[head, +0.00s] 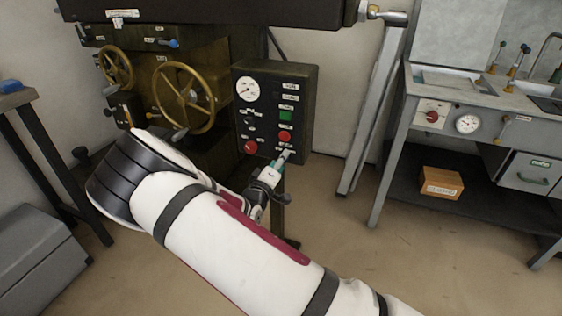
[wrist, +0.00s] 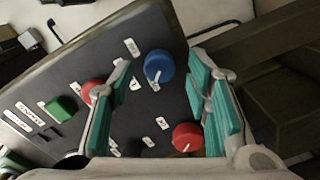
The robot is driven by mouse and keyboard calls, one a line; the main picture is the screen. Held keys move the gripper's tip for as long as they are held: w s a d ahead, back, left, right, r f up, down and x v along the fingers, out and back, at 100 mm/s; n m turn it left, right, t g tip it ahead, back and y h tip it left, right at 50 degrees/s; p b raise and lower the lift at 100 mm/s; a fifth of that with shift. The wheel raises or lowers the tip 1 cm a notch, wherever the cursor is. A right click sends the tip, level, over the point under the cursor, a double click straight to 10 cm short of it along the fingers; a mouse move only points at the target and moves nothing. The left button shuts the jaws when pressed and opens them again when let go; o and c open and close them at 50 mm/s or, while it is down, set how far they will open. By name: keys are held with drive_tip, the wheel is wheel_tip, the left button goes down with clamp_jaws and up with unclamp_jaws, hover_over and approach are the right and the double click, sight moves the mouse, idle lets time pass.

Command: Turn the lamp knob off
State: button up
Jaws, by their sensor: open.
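The control panel (head: 300,88) has several knobs and buttons; its labels are too small to read, so I cannot tell which control is the lamp knob. In the wrist view, a blue knob (wrist: 159,66) with a white pointer lies ahead, between my open fingers in the picture. A red knob (wrist: 187,136) with a white pointer is beside the right finger; it also shows at the panel's lower left in the head view (head: 250,147). My gripper (head: 282,158) is at the panel's lower right, open, its teal pads apart and empty. Contact with the blue knob is not clear.
A red button (wrist: 92,91) is partly behind the left finger, with a green button (wrist: 61,110) beyond. Brass handwheels (head: 184,97) stand left of the panel. A grey bench (head: 390,150) with a wooden box (head: 441,183) beneath is at right.

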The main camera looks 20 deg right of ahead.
drive_tip(key=v, duration=1.1)
drive_tip(key=shift+w, duration=0.1)
